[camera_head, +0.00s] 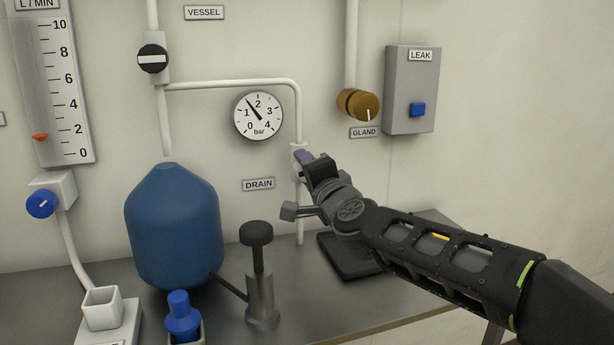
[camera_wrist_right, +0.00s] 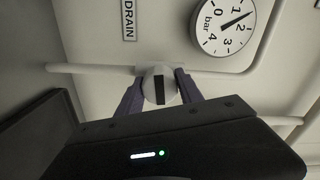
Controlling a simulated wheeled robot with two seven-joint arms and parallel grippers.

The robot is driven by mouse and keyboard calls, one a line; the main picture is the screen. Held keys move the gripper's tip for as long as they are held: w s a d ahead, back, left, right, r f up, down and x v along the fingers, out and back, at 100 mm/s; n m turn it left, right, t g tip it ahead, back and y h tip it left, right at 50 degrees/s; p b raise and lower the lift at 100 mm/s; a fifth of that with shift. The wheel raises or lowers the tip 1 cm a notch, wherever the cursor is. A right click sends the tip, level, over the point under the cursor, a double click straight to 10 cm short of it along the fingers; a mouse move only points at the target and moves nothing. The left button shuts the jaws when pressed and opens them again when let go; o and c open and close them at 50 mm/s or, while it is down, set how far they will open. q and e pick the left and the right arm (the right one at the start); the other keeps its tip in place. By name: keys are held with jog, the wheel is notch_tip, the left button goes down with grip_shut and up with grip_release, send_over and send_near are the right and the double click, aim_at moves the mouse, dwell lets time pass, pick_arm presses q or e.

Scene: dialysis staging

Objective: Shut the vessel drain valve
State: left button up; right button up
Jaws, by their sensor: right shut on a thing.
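The drain valve (camera_head: 297,150) is on the vertical white pipe right of the DRAIN label (camera_head: 258,184). In the head view my right gripper (camera_head: 303,157) covers most of it. In the right wrist view its round pale knob (camera_wrist_right: 150,87) with a dark bar sits between the two purple fingers of my right gripper (camera_wrist_right: 160,88), which is shut on it. The dark bar lies across the pipe's line. The blue vessel (camera_head: 172,230) stands on the bench to the left. My left gripper is not in view.
A pressure gauge (camera_head: 258,116) reads between 1 and 2 bar. The VESSEL valve (camera_head: 153,59) is at upper left, its white bar across the pipe. A brass gland knob (camera_head: 358,104) and grey LEAK box (camera_head: 410,90) are to the right. A hand pump (camera_head: 260,290) stands below.

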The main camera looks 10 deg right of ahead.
jog(key=shift+m, duration=0.7)
jog(key=o, duration=1.4)
jog(key=shift+s+d, duration=0.15)
jog(key=shift+s, duration=1.8)
jog(key=shift+s+d, duration=0.15)
jog(key=shift+s, duration=1.8)
